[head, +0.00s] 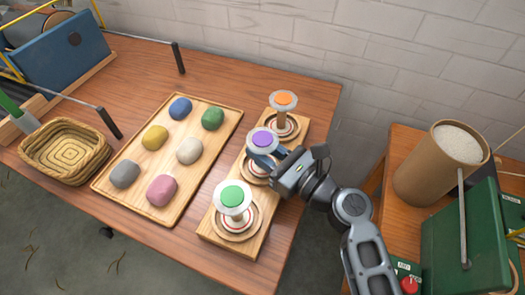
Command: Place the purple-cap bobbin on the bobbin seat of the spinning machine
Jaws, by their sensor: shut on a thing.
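The purple-cap bobbin (262,138) is at the middle place of a wooden stand (212,233), over a round ringed base. My gripper (264,157) reaches in from the right and is shut on the purple-cap bobbin below its cap. The fingers and arm hide part of the bobbin's stem, so I cannot tell whether it is lifted off the stand. A blue machine (62,55) with a rod stands at the far left, and a green machine (455,240) with a lever stands at the right. I cannot make out a bobbin seat on either.
An orange-cap bobbin (283,101) and a green-cap bobbin (232,196) stand on either side. A wooden tray (107,186) of coloured wool balls and a woven basket (67,152) lie left. A brown drum (440,165) stands on the right table. A gap separates the tables.

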